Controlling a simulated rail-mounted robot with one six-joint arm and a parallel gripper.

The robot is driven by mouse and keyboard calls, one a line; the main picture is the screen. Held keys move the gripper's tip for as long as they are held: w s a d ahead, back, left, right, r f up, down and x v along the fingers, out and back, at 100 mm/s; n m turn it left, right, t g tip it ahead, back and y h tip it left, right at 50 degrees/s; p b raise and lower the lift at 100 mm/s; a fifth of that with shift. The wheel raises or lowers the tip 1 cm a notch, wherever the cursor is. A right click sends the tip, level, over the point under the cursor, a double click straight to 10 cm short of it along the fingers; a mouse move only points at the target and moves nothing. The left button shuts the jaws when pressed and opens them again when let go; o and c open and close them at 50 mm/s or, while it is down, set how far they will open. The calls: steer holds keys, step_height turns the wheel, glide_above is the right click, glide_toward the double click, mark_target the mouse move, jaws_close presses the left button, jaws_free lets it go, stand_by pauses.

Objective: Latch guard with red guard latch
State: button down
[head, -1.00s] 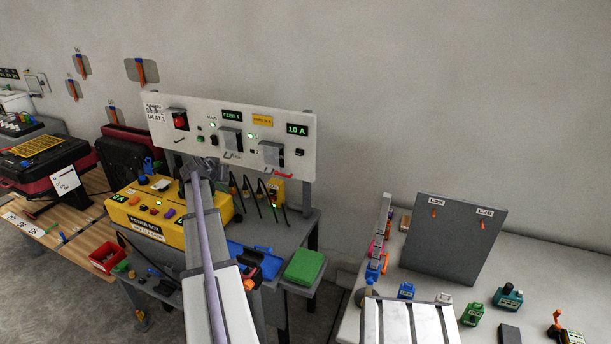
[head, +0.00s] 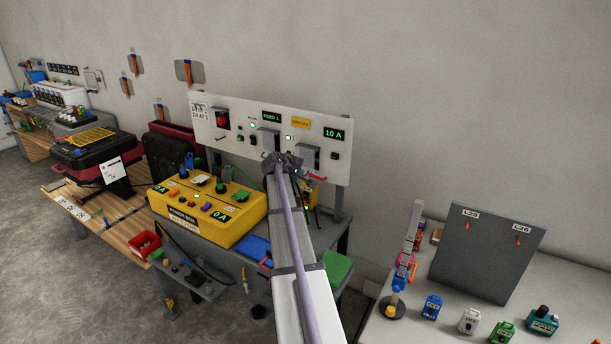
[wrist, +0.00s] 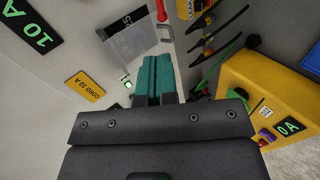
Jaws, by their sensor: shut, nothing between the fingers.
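A clear grey guard flap (wrist: 128,40) shows at the top of the wrist view, standing off the white panel. In the head view it appears to be the right-hand guard (head: 307,156), under the 10 A display. The red guard latch (head: 312,177) shows just below that guard; in the wrist view a red bar (wrist: 201,22) shows above a grey metal hook. My gripper (wrist: 160,72) has its teal fingers together, empty, pointing between guard and hook. In the head view my gripper (head: 282,160) is in front of the panel, left of the latch. Contact cannot be judged.
The white panel (head: 205,127) also carries another guard (head: 268,139) and a red switch (head: 222,119). A yellow power box (head: 210,228) sits below left, with black cables hanging nearby. A grey board (head: 485,250) stands on the right table.

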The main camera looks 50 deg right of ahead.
mark_target(314, 176)
steer(key=b+x, duration=0.6)
steer(key=x, duration=0.6)
steer(key=shift+f, duration=0.2)
steer(key=shift+d+b, duration=0.3)
steer(key=shift+d, duration=0.1)
steer(key=shift+w+d+f+b, duration=0.15)
steer(key=shift+f+b, duration=0.2)
steer(key=shift+f, duration=0.05)
steer(key=shift+r+n+g, duration=0.1)
steer(key=shift+n+g, duration=0.2)
steer(key=shift+g, duration=0.1)
